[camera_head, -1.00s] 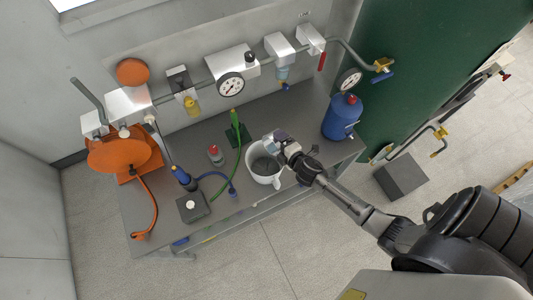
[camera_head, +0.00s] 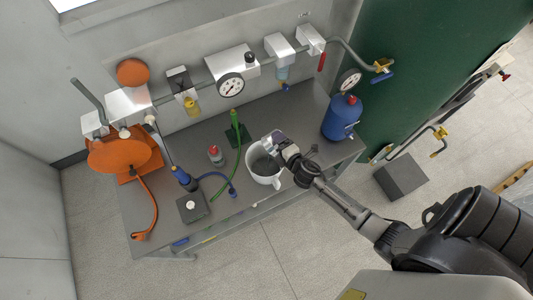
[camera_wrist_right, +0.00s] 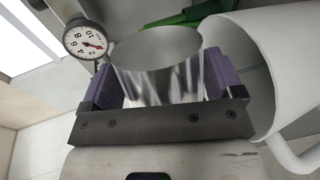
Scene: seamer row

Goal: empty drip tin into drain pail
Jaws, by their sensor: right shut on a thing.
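The drip tin (camera_wrist_right: 160,68) is a shiny metal cup held between the purple-padded fingers of my right gripper (camera_wrist_right: 163,85) in the wrist view. In the head view my right gripper (camera_head: 277,143) holds it at the far right part of the white drain pail (camera_head: 276,181)'s rim. The wrist view shows the pail (camera_wrist_right: 262,70) close on the right of the tin. I cannot tell how far the tin is tilted or whether anything is in it. The pail's inside looks grey. My left gripper is not in view.
The pail stands on a grey bench (camera_head: 185,140). A green hose (camera_head: 239,160) lies just left of it, with a red-capped bottle (camera_head: 215,155) beyond. A blue canister (camera_head: 341,119) stands right. Gauges and valves (camera_head: 231,86) line the wall behind.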

